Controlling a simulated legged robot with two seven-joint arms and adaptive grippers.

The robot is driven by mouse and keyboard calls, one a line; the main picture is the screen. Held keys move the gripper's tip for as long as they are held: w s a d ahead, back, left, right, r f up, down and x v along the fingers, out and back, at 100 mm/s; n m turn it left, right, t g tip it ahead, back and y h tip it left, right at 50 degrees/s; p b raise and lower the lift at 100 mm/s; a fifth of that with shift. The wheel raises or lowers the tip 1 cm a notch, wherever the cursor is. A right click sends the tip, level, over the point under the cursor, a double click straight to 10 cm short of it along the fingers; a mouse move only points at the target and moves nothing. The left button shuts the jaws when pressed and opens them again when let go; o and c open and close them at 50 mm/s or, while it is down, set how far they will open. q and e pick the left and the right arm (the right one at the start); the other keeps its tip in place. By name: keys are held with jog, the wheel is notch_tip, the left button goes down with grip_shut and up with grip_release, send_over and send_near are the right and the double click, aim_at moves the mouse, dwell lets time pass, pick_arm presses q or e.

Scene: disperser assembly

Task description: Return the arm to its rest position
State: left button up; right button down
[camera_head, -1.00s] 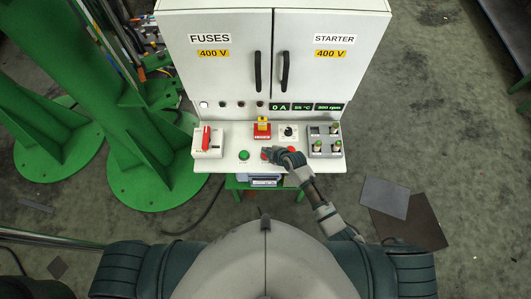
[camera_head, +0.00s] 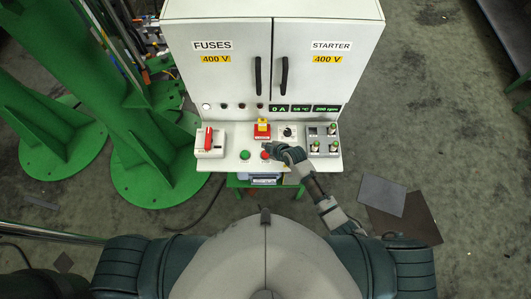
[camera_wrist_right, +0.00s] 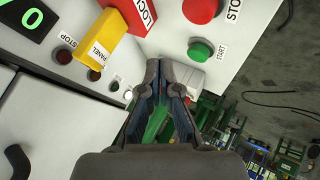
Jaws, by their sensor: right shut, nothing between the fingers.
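My right arm (camera_head: 318,187) reaches forward from the lower right in the head view. My right gripper (camera_head: 270,148) is above the front panel, close to the red stop button (camera_head: 265,155) and the yellow-and-red lockable switch (camera_head: 262,129). In the wrist view the right gripper (camera_wrist_right: 163,66) is shut and empty. The green start button (camera_wrist_right: 200,50) and red stop button (camera_wrist_right: 200,8) lie beyond its fingertips there. I cannot tell contact with the panel. My left gripper and left forearm are not in view.
The control cabinet (camera_head: 270,60) with two doors stands ahead. Its sloping panel carries a red-handled switch (camera_head: 208,140) and a grey box with several green-topped parts (camera_head: 323,142). A green steel column (camera_head: 120,90) stands at left. Flat plates (camera_head: 383,196) lie on open floor at right.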

dwell(0.4)
jog(key=s+d+r+m+g+h, duration=0.2)
jog(key=s+d+r+m+h, duration=0.15)
jog(key=s+d+m, duration=0.65)
jog(key=s+d+r+m+g+h, duration=0.1)
jog(key=s+d+r+m+h, duration=0.4)
jog(key=s+d, duration=0.9)
jog(key=s+a+f+g+y+b, duration=0.1)
jog(key=s+a+f, duration=0.15)
jog(key=f, duration=1.15)
jog(key=s+a+f+g+y, duration=0.1)
jog(key=s+f+y, duration=0.15)
jog(key=f, duration=1.25)
jog(key=s+d+f+h, duration=0.1)
jog(key=s+d+f, duration=0.2)
jog(key=s+f, duration=1.2)
jog(key=shift+s+d+f+g+b, duration=0.2)
jog(key=shift+s+f+g+b, duration=0.15)
jog(key=shift+s, duration=0.75)
